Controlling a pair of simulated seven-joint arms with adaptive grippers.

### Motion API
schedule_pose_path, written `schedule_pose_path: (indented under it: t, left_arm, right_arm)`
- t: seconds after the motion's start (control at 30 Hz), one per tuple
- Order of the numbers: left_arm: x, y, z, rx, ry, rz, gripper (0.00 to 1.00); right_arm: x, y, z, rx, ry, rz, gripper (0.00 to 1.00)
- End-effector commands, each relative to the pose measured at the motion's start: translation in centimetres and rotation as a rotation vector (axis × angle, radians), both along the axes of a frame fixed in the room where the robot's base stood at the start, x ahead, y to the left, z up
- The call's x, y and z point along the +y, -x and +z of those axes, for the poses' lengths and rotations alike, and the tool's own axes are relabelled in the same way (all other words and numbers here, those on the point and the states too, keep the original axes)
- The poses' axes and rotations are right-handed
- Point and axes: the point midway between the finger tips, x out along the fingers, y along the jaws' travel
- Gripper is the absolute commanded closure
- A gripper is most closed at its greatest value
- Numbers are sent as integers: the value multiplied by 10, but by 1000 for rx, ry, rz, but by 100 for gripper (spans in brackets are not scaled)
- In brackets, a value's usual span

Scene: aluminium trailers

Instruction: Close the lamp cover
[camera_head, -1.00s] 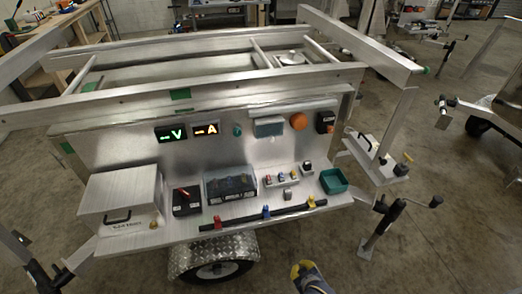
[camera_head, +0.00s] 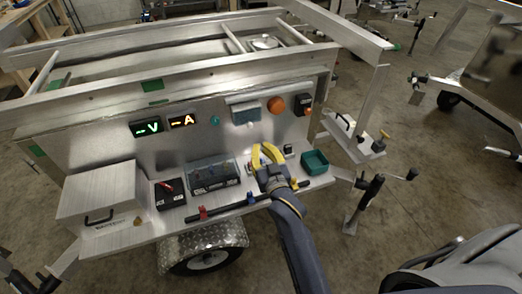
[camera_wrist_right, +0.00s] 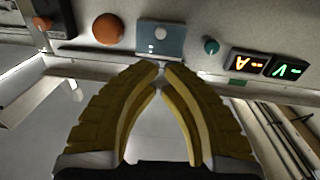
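The blue-grey lamp unit (camera_head: 245,112) is on the trailer's upright panel, between a teal knob and an orange dome. In the right wrist view, which is upside down, it is a blue-grey plate (camera_wrist_right: 166,46) with a small pale round part on it. I cannot clearly tell the cover's angle. My right gripper (camera_head: 262,147) is below the lamp unit and apart from it, in front of the panel. Its yellow curved fingers (camera_wrist_right: 162,70) hold nothing; their tips are close together, and whether they touch is unclear. My left gripper is out of view.
On the shelf are a silver box (camera_head: 100,192), a black box with a red part (camera_head: 168,194), a dark battery-like case (camera_head: 211,176) and a green tray (camera_head: 314,161). The orange dome (camera_head: 276,105) and a black switch box (camera_head: 304,100) sit right of the lamp unit.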

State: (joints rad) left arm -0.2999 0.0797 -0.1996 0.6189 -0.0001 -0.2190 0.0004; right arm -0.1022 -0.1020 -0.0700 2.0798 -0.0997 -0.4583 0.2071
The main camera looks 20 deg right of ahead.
Motion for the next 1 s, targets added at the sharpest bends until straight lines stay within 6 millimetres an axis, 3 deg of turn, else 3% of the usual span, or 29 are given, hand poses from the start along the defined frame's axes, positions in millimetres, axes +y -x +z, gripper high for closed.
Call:
schedule_pose_path:
  t: [0.2, 0.5, 0.73, 1.0]
  left_arm:
    - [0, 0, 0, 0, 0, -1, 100]
    - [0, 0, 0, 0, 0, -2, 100]
    - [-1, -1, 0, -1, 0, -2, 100]
    - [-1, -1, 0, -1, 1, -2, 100]
  right_arm:
    - [-1, -41, 1, 0, 1, 1, 100]
    - [-2, -86, 1, 2, 2, 1, 100]
    - [-2, -105, 1, 2, 1, 0, 100]
    - [-3, -111, 1, 2, 1, 0, 100]
